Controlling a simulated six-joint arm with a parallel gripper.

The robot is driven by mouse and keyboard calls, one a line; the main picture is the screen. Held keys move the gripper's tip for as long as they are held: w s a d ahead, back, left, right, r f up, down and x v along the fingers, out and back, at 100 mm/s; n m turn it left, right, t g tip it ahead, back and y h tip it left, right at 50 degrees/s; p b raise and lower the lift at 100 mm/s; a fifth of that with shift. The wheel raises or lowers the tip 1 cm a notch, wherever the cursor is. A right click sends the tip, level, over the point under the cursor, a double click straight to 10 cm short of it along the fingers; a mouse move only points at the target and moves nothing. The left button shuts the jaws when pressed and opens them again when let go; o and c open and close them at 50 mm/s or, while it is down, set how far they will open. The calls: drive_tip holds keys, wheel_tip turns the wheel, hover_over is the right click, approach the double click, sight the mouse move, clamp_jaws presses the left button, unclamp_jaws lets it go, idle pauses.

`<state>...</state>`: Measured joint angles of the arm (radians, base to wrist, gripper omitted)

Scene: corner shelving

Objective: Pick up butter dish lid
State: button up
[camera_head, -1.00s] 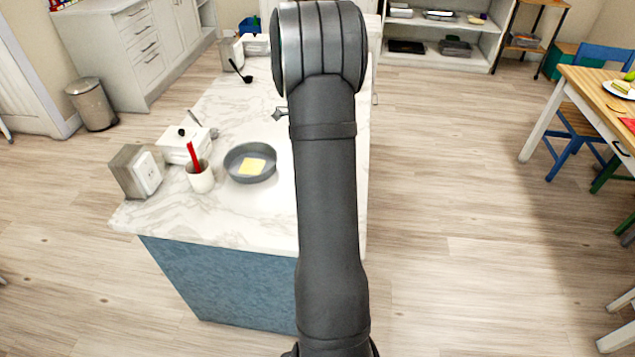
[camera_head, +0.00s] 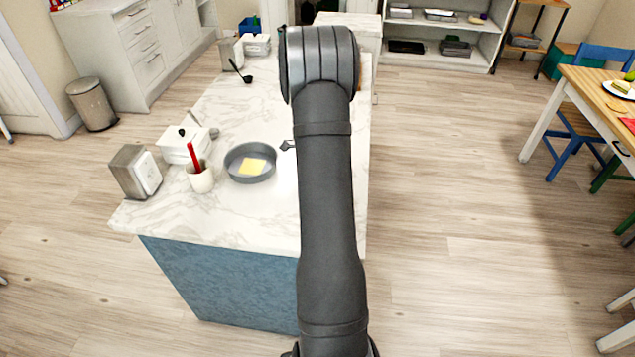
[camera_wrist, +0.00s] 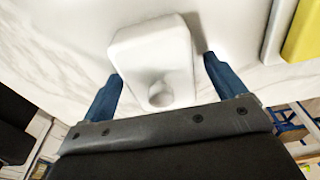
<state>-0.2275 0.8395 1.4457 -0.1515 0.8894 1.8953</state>
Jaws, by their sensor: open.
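In the wrist view, a white, rounded box-like lid (camera_wrist: 153,50) with a round knob on its near face lies between the two blue fingers of my gripper (camera_wrist: 163,67). It looks like the butter dish lid. My gripper is open, with one finger on either side of the lid and visible gaps to it. A yellow block (camera_wrist: 302,32), possibly butter, sits beside a white edge at the right. In the head view my arm hides the lid and most of my gripper.
The marble counter (camera_head: 240,215) holds a grey pan (camera_head: 250,163) with a yellow square, a white cup (camera_head: 200,178) with a red-handled utensil, a white box (camera_head: 181,146), a metal napkin holder (camera_head: 135,172) and a black ladle (camera_head: 240,71). Bare counter lies in front of the pan.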

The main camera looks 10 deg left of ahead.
drive_tip(key=c, duration=1.1)
drive_tip(key=shift+r, duration=0.55)
drive_tip(key=r, duration=0.2)
drive_tip(key=d+r, duration=0.1)
drive_tip(key=shift+s+r, duration=0.15)
drive_tip(key=shift+r, duration=0.25)
drive_tip(key=s+d+r, duration=0.3)
drive_tip(key=d+r, duration=0.3)
drive_tip(key=d, duration=0.3)
drive_tip(key=shift+n, duration=0.4)
drive_tip(key=w+a, duration=0.4)
drive_tip(key=w, duration=0.2)
drive_tip(key=w+a+f, duration=0.1)
drive_tip(key=w+a, duration=0.3)
drive_tip(key=w, duration=0.2)
drive_tip(key=w+a+f, duration=0.1)
drive_tip(key=w+a, duration=0.3)
drive_tip(key=w, duration=0.3)
drive_tip(key=shift+a, duration=0.2)
